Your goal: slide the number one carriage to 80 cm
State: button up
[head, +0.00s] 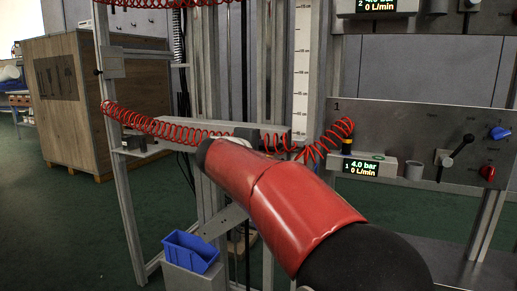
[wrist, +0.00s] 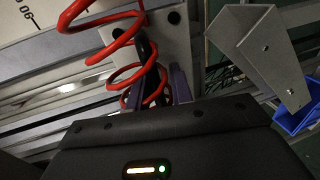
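The number one carriage (head: 266,130) is a grey horizontal beam on the upright frame, level with the low part of the white scale strip (head: 301,75). A red coiled hose runs to it. In the wrist view, the carriage plate (wrist: 168,45) has black screws, and a slim black handle stands out from it. My gripper (wrist: 160,85) has its two dark fingers spread on either side of this handle, with the red coil crossing in front. Contact cannot be made out. Scale digits show at the upper left of the wrist view, turned over. In the head view my arm hides my gripper.
Panel 1 (head: 408,135) at the right carries a display reading 4.0 bar and 0 L/min, a black lever, and blue and red knobs. A blue bin (head: 190,252) stands low at the left of the frame. A wooden crate (head: 75,110) stands behind.

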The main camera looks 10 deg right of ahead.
jog(key=shift+o, duration=1.1)
jog(key=shift+f, duration=0.2)
jog(key=shift+r, duration=0.1)
jog(key=v, duration=0.7)
jog(key=shift+s+a, duration=0.25)
jog(key=shift+s, duration=0.05)
jog(key=s+d+f+m+g+y+p, duration=0.2)
jog(key=s+d+f+m+g+p, duration=0.15)
jog(key=s, duration=0.55)
jog(key=s+d+f+m+g+y+p, duration=0.2)
jog(key=s+d+f+p, duration=0.15)
jog(key=s, duration=0.55)
jog(key=s+a+f+m+g+y+p, duration=0.1)
jog(key=s+f+m+y, duration=0.4)
jog(key=s, duration=0.8)
notch_tip(320, 180, down, 2)
jog(key=shift+s+a+f+p, duration=0.2)
jog(key=shift+s+a+p, duration=0.05)
jog(key=shift+a+p, duration=0.7)
